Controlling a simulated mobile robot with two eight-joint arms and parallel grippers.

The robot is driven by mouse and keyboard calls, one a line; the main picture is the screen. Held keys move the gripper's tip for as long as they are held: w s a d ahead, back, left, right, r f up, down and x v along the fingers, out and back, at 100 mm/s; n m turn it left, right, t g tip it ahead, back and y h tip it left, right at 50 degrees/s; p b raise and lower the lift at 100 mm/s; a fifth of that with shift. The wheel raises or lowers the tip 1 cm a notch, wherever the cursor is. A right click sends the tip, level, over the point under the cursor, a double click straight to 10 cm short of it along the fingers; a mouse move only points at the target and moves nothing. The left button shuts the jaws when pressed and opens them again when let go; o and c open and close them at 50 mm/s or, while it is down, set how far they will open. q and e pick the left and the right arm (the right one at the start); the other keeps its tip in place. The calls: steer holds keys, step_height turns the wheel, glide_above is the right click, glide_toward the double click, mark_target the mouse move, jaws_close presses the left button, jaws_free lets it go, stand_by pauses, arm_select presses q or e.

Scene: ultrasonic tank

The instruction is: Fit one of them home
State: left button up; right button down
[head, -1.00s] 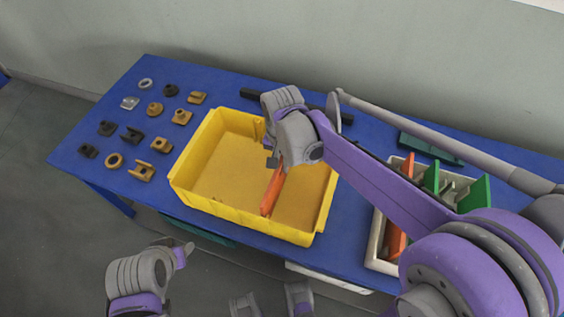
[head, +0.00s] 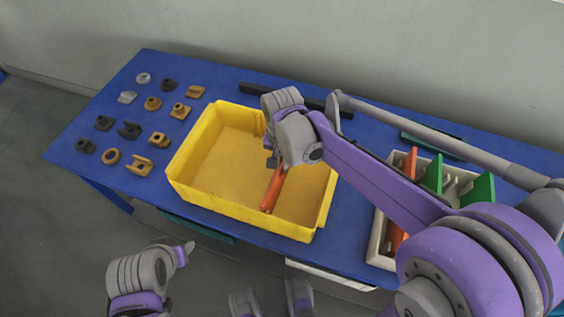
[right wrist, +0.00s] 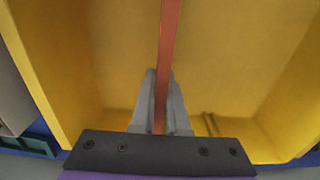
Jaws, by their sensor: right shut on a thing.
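My right gripper (head: 274,163) reaches down into the yellow tank (head: 180,186) and is shut on a long orange bar (head: 271,193). The bar slants across the tank; I cannot tell whether it touches the floor. In the right wrist view the two grey fingers (right wrist: 160,78) stand on either side of the bar (right wrist: 168,40), which runs up out of the picture. My left gripper (head: 186,250) is low at the left, in front of the table and away from the tank; its fingers do not show clearly.
A pale divided tray (head: 377,240) with orange and green upright plates stands right of the tank, partly behind my right arm. Several small grey, black and brass-coloured parts (head: 153,104) lie in rows on the blue table (head: 75,135) at left. A black bar (head: 228,88) lies behind the tank.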

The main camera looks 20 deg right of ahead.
steer(key=c, duration=0.8)
jaws_free()
steer(key=shift+c, duration=0.2)
step_height(320, 180, up, 11)
steer(key=shift+f+p, duration=0.1)
steer(key=shift+p, duration=0.6)
steer(key=shift+s+d+f+n+t+p, duration=0.3)
steer(key=shift+s+d+n+t+p, duration=0.75)
steer(key=shift+s, duration=1.3)
steer(key=shift+s+d+f+n+t+p, duration=0.35)
steer(key=shift+s+d+n+t+p, duration=0.65)
steer(key=shift+s, duration=1.35)
steer(key=shift+s+d+f+n+t+p, duration=0.3)
steer(key=shift+s+d+n+t+p, duration=0.35)
steer(key=shift+s+d+n+p, duration=1.2)
